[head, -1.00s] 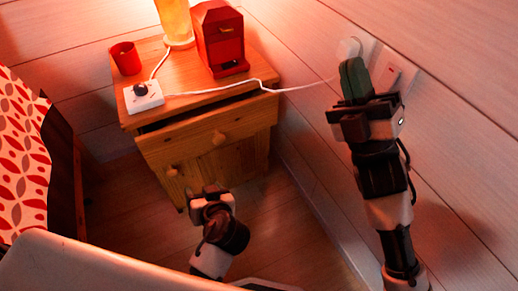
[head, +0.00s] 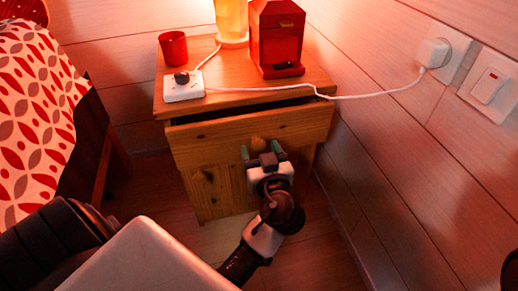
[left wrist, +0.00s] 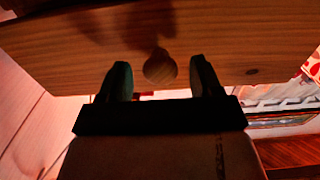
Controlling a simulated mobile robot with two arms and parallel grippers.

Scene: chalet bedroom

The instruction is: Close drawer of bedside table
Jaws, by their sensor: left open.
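The wooden bedside table (head: 322,83) stands against the wall. Its top drawer (head: 205,140) is partly open, with a dark gap under the tabletop. The drawer has a round wooden knob (head: 258,143), which also shows in the left wrist view (left wrist: 160,69). My left gripper (head: 263,154) is open at the drawer front, its fingers on either side of the knob in the left wrist view. I cannot tell whether the fingers touch the knob or the front. My right gripper is not in view.
On the tabletop are a red mug (head: 173,48), a red machine (head: 277,40), a lamp (head: 232,22) and a power strip (head: 183,87). Its white cord runs to a wall plug (head: 433,53). A bed (head: 35,110) is at left. Floor shows around the table.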

